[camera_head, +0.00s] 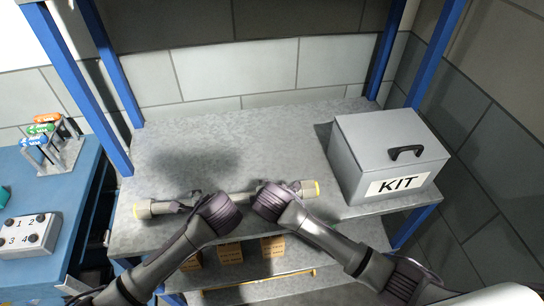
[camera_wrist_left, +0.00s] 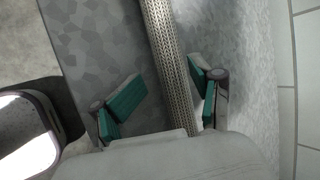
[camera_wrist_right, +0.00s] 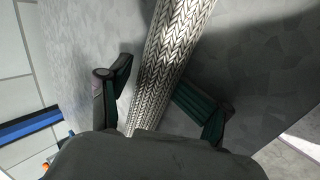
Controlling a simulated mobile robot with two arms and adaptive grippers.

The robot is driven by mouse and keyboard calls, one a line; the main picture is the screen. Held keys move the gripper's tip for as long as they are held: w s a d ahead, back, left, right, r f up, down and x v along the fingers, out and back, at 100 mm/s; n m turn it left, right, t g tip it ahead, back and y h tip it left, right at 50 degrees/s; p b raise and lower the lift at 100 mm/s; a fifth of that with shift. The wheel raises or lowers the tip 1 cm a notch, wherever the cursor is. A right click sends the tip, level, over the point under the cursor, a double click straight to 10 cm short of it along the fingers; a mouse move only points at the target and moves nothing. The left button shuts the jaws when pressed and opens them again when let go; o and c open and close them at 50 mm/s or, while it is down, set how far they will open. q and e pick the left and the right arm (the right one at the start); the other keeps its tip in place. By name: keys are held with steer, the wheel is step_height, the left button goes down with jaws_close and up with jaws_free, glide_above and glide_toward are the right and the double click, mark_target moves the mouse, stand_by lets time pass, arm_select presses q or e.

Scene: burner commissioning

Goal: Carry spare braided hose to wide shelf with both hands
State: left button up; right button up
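The braided hose (camera_head: 236,197) has grey end fittings with yellow caps and lies crosswise over the front part of the wide metal shelf (camera_head: 240,130). I cannot tell whether it touches the shelf. My left gripper (camera_head: 191,202) is at the hose's left part. In the left wrist view the braid (camera_wrist_left: 172,65) runs between its spread teal-padded fingers (camera_wrist_left: 164,90), with a gap on the left side. My right gripper (camera_head: 262,188) is at the hose's right part. In the right wrist view the braid (camera_wrist_right: 165,65) passes between its spread fingers (camera_wrist_right: 155,92).
A grey KIT box (camera_head: 385,155) stands on the shelf's right side. Blue posts (camera_head: 104,85) frame the shelf. Small cartons (camera_head: 230,253) sit on a lower level. The shelf's back middle is clear.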

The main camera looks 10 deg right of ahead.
arm_select(q)
steer(key=v, duration=0.3)
steer(key=shift+r, duration=0.15)
arm_select(e)
steer(key=shift+d+r, duration=0.1)
steer(key=shift+v, duration=3.95)
